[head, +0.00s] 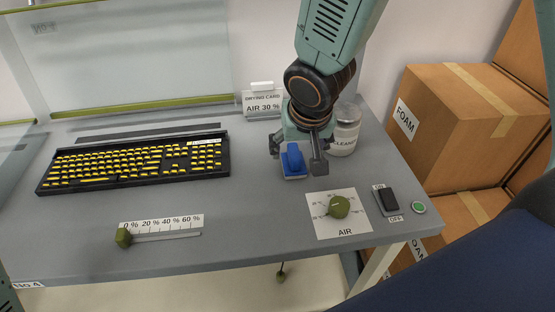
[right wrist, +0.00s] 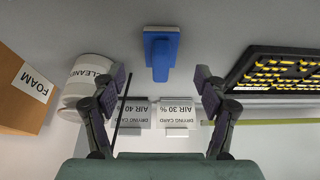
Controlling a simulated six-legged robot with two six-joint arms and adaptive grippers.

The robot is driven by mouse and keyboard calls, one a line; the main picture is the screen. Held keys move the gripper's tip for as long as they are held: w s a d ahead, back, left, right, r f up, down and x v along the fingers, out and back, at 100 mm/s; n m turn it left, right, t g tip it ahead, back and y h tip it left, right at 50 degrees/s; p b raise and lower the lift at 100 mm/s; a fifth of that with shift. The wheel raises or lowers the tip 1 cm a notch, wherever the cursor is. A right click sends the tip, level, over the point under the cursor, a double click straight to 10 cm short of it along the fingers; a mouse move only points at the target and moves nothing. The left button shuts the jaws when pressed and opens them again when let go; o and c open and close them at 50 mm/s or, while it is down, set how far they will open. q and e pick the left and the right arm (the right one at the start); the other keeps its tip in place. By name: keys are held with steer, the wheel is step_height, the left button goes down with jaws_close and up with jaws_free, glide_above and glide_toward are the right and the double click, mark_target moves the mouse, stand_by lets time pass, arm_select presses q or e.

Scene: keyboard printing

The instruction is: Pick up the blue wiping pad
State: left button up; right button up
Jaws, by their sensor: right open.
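The blue wiping pad (head: 293,160), a blue grip block on a thin white base, lies on the grey desk right of the keyboard. In the right wrist view the pad (right wrist: 161,55) lies ahead of the fingertips, roughly centred between them. My right gripper (head: 297,158) reaches down over the pad with its fingers spread; in the right wrist view the gripper (right wrist: 160,82) is open and empty. In the head view one finger shows on each side of the pad, with no clear contact. My left gripper is not in view.
A white cleaner jar (head: 345,130) stands close right of the gripper. Drying cards (head: 262,103) stand behind it. The black keyboard (head: 135,162) lies left. The AIR knob panel (head: 338,226) and a switch (head: 387,200) are in front. Cardboard foam boxes (head: 460,120) stand beyond the desk's right edge.

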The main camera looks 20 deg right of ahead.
mark_target(295, 152)
steer(key=shift+w+a+f+b, duration=0.1)
steer(key=shift+w+f+b, duration=0.1)
steer(key=shift+f+b, duration=0.5)
steer(key=shift+w+d+f, duration=0.25)
steer(key=shift+d+f, duration=0.05)
steer(key=shift+f, duration=0.05)
steer(key=w+f+b, duration=0.2)
steer(key=f+b, duration=0.1)
steer(key=shift+w+d, duration=0.1)
steer(key=shift+w+d+f+b, duration=0.2)
steer(key=shift+w+f+b, duration=0.1)
steer(key=shift+f+b, duration=0.2)
steer(key=shift+s+a+r, duration=0.1)
steer(key=shift+c, duration=0.5)
steer(key=c, duration=1.3)
steer(key=shift+o, duration=0.2)
